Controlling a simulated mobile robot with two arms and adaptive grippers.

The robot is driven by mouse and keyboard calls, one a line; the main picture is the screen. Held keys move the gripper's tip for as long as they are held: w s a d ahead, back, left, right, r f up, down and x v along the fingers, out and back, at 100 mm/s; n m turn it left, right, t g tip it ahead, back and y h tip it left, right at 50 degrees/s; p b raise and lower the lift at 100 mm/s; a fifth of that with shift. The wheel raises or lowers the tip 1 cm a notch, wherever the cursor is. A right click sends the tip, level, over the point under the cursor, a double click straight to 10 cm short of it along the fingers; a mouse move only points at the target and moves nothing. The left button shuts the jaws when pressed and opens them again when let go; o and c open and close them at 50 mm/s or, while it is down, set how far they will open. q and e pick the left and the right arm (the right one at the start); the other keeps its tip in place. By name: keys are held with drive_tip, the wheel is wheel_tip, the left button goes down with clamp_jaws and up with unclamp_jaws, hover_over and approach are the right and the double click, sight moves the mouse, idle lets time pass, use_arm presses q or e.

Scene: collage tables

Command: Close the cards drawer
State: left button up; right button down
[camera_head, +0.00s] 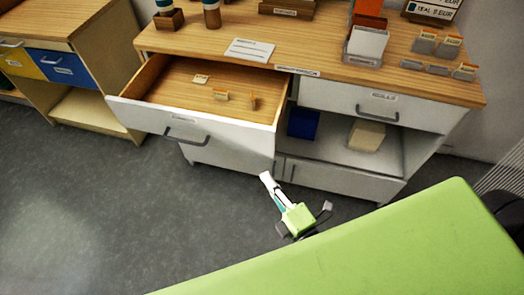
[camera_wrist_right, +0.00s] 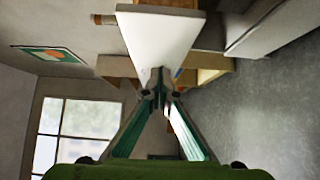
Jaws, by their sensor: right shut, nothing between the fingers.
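The open drawer (camera_head: 225,135) is pulled well out of the left side of the wooden-topped cabinet, with a white front, a dark handle (camera_head: 187,137) and a label too small to read surely. A few small cards on wooden holders (camera_head: 221,95) stand inside it. My right gripper (camera_head: 266,177) is shut and empty, just below the right end of the drawer front in the head view. In the right wrist view the fingers (camera_wrist_right: 160,78) meet at their tips, and a white panel (camera_wrist_right: 160,35), likely the drawer front, is ahead. Whether they touch is unclear. My left gripper is not in view.
The drawer at right (camera_head: 380,105) is shut. Below it an open shelf holds a blue bin (camera_head: 302,123) and a beige box (camera_head: 367,134). Another cabinet (camera_head: 85,105) stands at far left. Grey floor (camera_head: 110,210) lies clear in front.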

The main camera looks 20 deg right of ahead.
sight(255, 144)
drive_tip(key=w, duration=0.3)
drive_tip(key=w+p, duration=0.1)
drive_tip(key=w, duration=0.4)
drive_tip(key=shift+w+d+p, duration=0.3)
drive_tip(key=shift+w+p, duration=0.05)
drive_tip(key=shift+p, duration=0.05)
drive_tip(key=shift+w+d, duration=0.25)
drive_tip(key=shift+w, duration=0.05)
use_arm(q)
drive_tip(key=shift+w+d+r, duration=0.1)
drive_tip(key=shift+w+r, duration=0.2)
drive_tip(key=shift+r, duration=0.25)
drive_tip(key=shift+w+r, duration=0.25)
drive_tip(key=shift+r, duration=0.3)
